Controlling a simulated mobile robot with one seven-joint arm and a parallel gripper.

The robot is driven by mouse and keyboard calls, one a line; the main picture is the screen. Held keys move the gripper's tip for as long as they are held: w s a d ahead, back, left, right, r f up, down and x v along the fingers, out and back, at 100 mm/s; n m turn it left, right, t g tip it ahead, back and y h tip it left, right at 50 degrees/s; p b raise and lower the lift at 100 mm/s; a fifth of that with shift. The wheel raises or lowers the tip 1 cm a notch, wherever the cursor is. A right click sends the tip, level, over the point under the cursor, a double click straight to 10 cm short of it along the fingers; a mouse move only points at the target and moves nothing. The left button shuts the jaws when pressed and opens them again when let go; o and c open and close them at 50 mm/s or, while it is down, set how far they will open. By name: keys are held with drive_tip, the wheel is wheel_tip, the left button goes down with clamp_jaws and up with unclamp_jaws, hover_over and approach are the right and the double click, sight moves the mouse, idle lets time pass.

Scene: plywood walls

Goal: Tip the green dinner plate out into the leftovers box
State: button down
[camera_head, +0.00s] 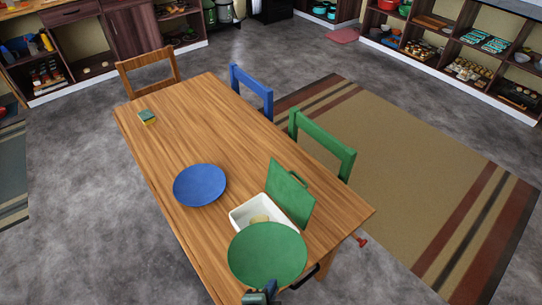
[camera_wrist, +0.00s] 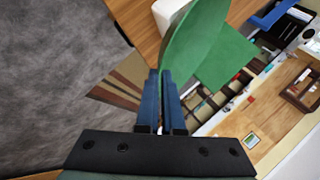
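The green dinner plate (camera_head: 267,257) is in my gripper (camera_head: 262,292), held by its near rim above the table's near end. Its visible face looks plain and bare; I cannot tell whether it is the top or underside. In the wrist view the plate (camera_wrist: 187,42) rises from between the fingertips (camera_wrist: 162,78), seen nearly edge-on. The white leftovers box (camera_head: 238,221) is just beyond the plate, which hides its near part. Something beige (camera_head: 259,219) shows inside it. Its green lid (camera_head: 290,194) stands open at the right.
A blue plate (camera_head: 200,185) lies on the wooden table (camera_head: 180,130), left of the box. A green and yellow sponge (camera_head: 147,117) is at the far end. Green (camera_head: 322,145), blue (camera_head: 252,92) and brown (camera_head: 148,70) chairs stand around it. The table's middle is clear.

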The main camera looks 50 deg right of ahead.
drive_tip(key=f+b, duration=0.1)
drive_tip(key=b, duration=0.2)
drive_tip(key=s+a+f+t+h+b, duration=0.1)
drive_tip(key=b, duration=0.2)
drive_tip(key=shift+f, duration=0.1)
drive_tip(key=shift+h+b, duration=0.3)
drive_tip(key=shift+b, duration=0.1)
drive_tip(key=shift+a+t, duration=0.1)
drive_tip(key=shift+t, duration=0.2)
idle(0.5)
